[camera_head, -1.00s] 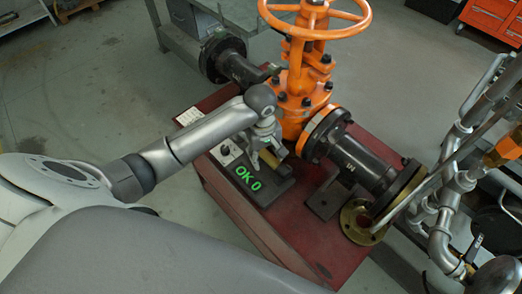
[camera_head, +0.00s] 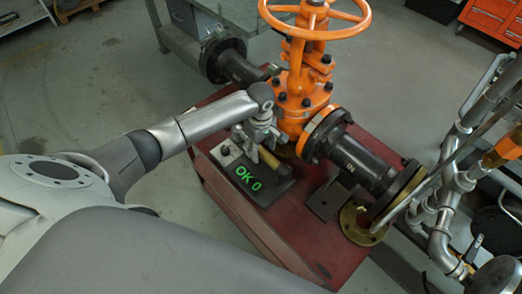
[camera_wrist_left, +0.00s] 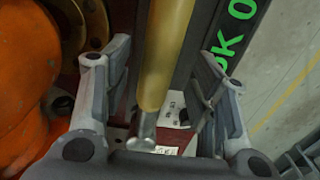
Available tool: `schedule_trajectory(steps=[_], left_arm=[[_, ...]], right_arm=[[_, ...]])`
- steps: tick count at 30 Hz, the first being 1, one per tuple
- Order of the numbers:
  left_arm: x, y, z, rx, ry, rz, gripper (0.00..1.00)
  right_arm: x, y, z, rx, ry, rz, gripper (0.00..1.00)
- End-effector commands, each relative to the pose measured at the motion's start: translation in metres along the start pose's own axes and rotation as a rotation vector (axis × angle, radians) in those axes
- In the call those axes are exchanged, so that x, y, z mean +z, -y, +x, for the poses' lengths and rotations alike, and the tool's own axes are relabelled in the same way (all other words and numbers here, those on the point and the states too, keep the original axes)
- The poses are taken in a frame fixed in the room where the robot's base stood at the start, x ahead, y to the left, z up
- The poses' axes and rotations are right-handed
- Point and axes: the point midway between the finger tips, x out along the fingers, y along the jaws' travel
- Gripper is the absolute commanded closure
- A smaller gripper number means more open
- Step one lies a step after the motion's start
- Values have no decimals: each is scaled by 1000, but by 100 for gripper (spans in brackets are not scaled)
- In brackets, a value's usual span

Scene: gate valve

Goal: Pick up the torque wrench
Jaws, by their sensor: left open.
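The torque wrench shows in the left wrist view as a brass-yellow handle (camera_wrist_left: 167,55) with a rounded silver end. In the head view a short yellow part of it (camera_head: 269,158) shows on the dark tester box (camera_head: 262,189) with a green "OK 0" display. My left gripper (camera_head: 262,152) is over the box at the handle. In the left wrist view its fingers (camera_wrist_left: 160,88) are open, one on each side of the handle, with gaps visible. The rest of the wrench is hidden. My right gripper is not in view.
The box sits on a red stand (camera_head: 305,235). The orange gate valve (camera_head: 295,105) with its handwheel rises close to the gripper. A black flanged pipe (camera_head: 360,165) and a brass ring (camera_head: 360,222) lie to the right. Grey pipework (camera_head: 447,205) stands at far right.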

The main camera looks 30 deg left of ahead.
Motion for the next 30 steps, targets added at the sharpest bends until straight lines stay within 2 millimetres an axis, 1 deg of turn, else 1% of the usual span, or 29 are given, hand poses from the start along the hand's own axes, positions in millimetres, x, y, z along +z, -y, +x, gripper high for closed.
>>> schedule_trajectory(steps=[3,6,9,14,26,27,30], left_arm=[[0,-2,17,-1,0,-1,47],[0,-2,26,0,-1,0,47],[0,-2,30,1,-1,1,47],[0,-2,29,1,-1,1,47],[0,-2,29,1,0,1,97],[0,-2,29,1,0,1,100],[0,-2,29,1,0,2,100]], right_arm=[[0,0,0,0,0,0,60],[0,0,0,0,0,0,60],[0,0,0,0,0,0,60],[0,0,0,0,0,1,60],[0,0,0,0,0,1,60],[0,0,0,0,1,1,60],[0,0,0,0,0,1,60]])
